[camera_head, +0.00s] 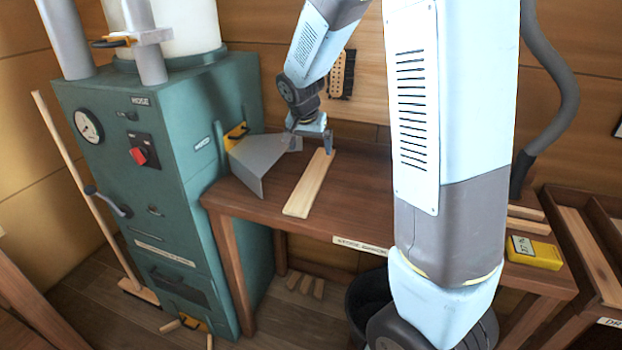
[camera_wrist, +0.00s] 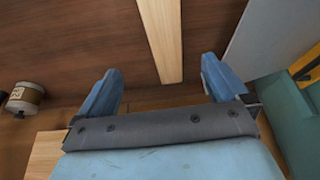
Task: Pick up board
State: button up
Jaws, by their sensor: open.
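The board (camera_head: 308,187) is a pale, narrow plank lying flat on the brown wooden table (camera_head: 350,205), running from the front edge towards the back. My gripper (camera_head: 310,144) is over the far end of the board, pointing down, with its fingers spread. In the wrist view the board (camera_wrist: 162,40) runs into the space between the two blue fingertips of my gripper (camera_wrist: 160,70), its end just short of the palm. Nothing is held. The height of the fingertips above the board is hard to tell.
A grey metal sheet (camera_head: 264,160) slopes from the green machine (camera_head: 160,170) onto the table, close left of the board. A yellow meter (camera_head: 533,252) lies at the table's right end. A small labelled spool or jar (camera_wrist: 25,98) shows in the wrist view.

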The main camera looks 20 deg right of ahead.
jog(key=f, duration=0.1)
send_near(313, 175)
jog(key=x, duration=0.2)
jog(key=shift+s+d+f, duration=0.15)
jog(key=shift+d+f, duration=0.05)
jog(key=shift+f, duration=0.25)
jog(key=shift+w+x, duration=0.1)
jog(key=shift+x, duration=1.25)
jog(key=shift+w+x, duration=0.15)
jog(key=shift+x, duration=1.15)
jog(key=shift+a, duration=0.1)
jog(key=c, duration=1.2)
